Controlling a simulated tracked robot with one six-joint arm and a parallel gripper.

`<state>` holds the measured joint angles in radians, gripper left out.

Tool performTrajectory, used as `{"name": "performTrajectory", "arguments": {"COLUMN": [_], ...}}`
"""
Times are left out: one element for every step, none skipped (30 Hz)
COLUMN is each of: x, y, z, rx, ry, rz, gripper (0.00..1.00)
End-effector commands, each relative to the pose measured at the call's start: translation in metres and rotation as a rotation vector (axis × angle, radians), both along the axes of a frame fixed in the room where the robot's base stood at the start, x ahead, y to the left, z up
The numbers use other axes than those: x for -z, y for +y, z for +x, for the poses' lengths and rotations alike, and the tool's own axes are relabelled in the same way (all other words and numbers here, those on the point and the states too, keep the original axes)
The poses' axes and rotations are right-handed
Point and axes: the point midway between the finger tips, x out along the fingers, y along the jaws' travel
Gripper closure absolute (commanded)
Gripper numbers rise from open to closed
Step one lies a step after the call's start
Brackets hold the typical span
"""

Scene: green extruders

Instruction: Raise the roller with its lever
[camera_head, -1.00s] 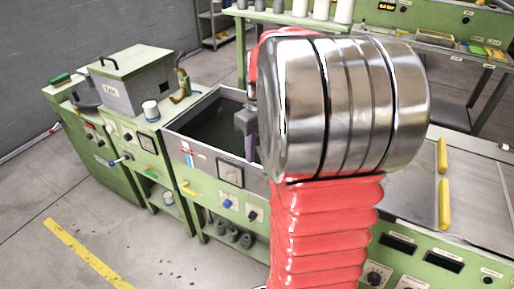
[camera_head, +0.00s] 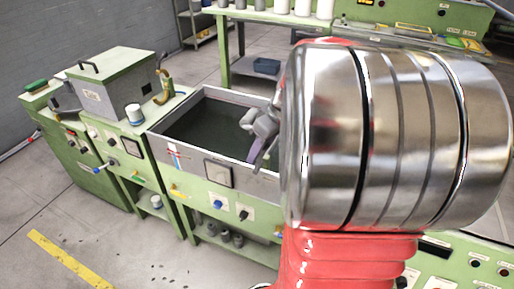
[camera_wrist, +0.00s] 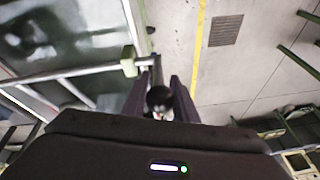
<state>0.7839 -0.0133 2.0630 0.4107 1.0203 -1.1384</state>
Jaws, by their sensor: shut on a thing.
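In the wrist view, my gripper (camera_wrist: 160,82) has its two dark purple fingers on either side of a round black knob (camera_wrist: 159,99), which looks like the lever's end. The fingers are shut on it. A thin bar with a pale green block (camera_wrist: 128,61) lies just beyond the left finger. In the head view, my gripper (camera_head: 257,152) shows only in part at the right of the open tank; my large metal arm joint hides the rest. The knob is hidden there. I cannot make out the roller for certain in either view.
The open grey tank (camera_head: 186,140) stands on a green machine left of my arm. A lidded grey box (camera_head: 118,84) and a white cup (camera_head: 134,114) are farther left. A green bench (camera_head: 270,17) stands behind. Open floor with a yellow line (camera_head: 68,259) lies at the lower left.

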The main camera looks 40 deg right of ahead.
Motion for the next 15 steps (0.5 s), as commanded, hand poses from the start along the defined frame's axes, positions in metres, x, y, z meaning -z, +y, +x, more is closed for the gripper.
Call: {"name": "performTrajectory", "arguments": {"x": [-0.0005,-0.0004,-0.0004,-0.0003,-0.0003,-0.0003,-0.0002,-0.0003,-0.0003,-0.0004,-0.0004,-0.0004,-0.0005,-0.0006,-0.0006], "y": [-0.0036,-0.0039,-0.0044,-0.0046,-0.0049,-0.0051,-0.0052,-0.0052,-0.0054,-0.0055,-0.0055,-0.0055,-0.0055,-0.0055,-0.0055], "z": [-0.0023,-0.0031,-0.0039,-0.0046,-0.0049,-0.0054,-0.0057,-0.0059,-0.0061,-0.0062,-0.0062,-0.0063,-0.0062,-0.0062,-0.0062], "rx": [0.002,0.002,0.001,0.001,0.001,0.001,0.001,0.001,0.001,0.001,0.000,0.000,0.000,0.000,0.000], "ry": [-0.001,-0.001,-0.001,-0.001,-0.001,-0.001,-0.001,-0.001,-0.001,-0.001,-0.001,-0.002,-0.002,-0.002,-0.002], "rz": [-0.007,-0.007,-0.007,-0.007,-0.007,-0.007,-0.008,-0.008,-0.008,-0.008,-0.008,-0.008,-0.008,-0.008,-0.008], "gripper": [1.00,1.00,1.00,1.00,1.00,1.00,1.00,1.00,1.00,1.00,1.00,1.00,1.00,1.00,1.00]}}
